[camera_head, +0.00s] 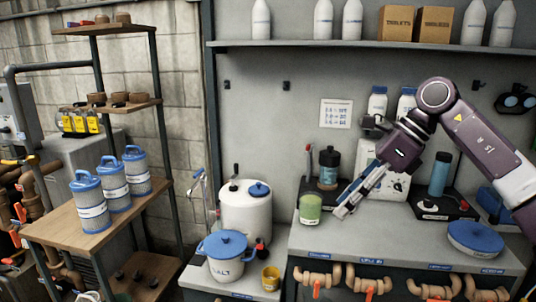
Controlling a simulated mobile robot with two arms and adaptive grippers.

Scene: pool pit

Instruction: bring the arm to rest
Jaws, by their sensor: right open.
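My right arm comes in from the right edge, with its elbow high in front of the back wall. My right gripper (344,205) points down and left above the grey counter (390,232). Its fingers are apart and nothing shows between them. In this view the fingertips look close to the jar, and a small gap shows. My left gripper is not in view.
A dosing unit with a dial (397,185) and a blue-lidded round tub (474,239) stand on the counter. A shelf (380,45) with bottles and boxes runs above. A salt pot (227,257) and white tank (246,207) stand left. Blue-lidded canisters (113,185) occupy the left rack.

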